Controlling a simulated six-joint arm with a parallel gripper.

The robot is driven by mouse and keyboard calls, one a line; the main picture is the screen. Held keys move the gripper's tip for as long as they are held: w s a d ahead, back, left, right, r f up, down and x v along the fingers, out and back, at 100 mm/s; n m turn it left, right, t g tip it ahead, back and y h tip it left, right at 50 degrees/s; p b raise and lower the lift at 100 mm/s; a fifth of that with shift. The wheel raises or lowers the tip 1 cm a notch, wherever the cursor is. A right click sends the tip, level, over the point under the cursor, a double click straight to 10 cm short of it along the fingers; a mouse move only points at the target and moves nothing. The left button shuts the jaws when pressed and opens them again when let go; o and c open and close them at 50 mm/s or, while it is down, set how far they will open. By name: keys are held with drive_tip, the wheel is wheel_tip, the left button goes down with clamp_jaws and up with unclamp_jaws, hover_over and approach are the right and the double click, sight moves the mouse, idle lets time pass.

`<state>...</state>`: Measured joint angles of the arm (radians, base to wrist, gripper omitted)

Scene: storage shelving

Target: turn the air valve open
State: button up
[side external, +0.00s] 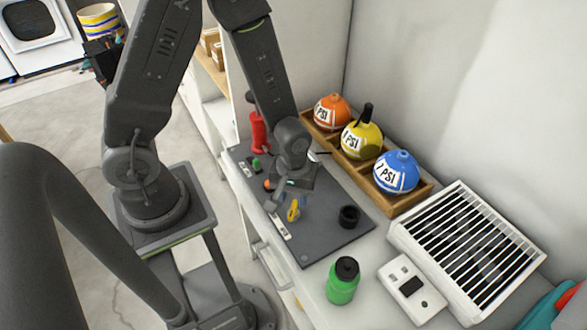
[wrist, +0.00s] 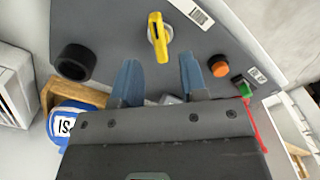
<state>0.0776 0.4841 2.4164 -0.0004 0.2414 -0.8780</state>
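The yellow air valve handle (side external: 293,211) sits on a dark grey panel (side external: 318,246) on the worktop. In the wrist view the handle (wrist: 157,37) is a yellow lever on a round pale base, near the top centre, nearly in line with the camera's vertical. My gripper (wrist: 158,72) has its two blue fingers apart, with nothing held between them. The lever's lower end points toward the gap, and contact is not visible. In the side view my gripper (side external: 291,188) is just behind the handle, low over the panel, and its fingertips are hard to make out.
The panel also carries a black ring knob (side external: 348,216), an orange button (wrist: 219,66) and a green switch (wrist: 244,90). A wooden tray (side external: 417,197) with orange, yellow and blue PSI balls stands behind. A green bottle (side external: 343,281) and slatted white box (side external: 468,250) stand at right.

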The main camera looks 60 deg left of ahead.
wheel_tip(320, 180, up, 10)
idle(0.4)
drive_tip(key=shift+r, duration=0.1)
wheel_tip(320, 180, up, 9)
drive_tip(key=m+t, duration=0.3)
drive_tip(key=m, duration=0.1)
hover_over(293, 206)
drive_tip(key=s, duration=0.1)
drive_tip(key=s+a+r+m+t, duration=0.2)
drive_tip(key=s+r+m, duration=0.3)
drive_tip(key=r, duration=0.3)
drive_tip(key=shift+s+r+t, duration=0.3)
drive_tip(key=shift+s, duration=0.15)
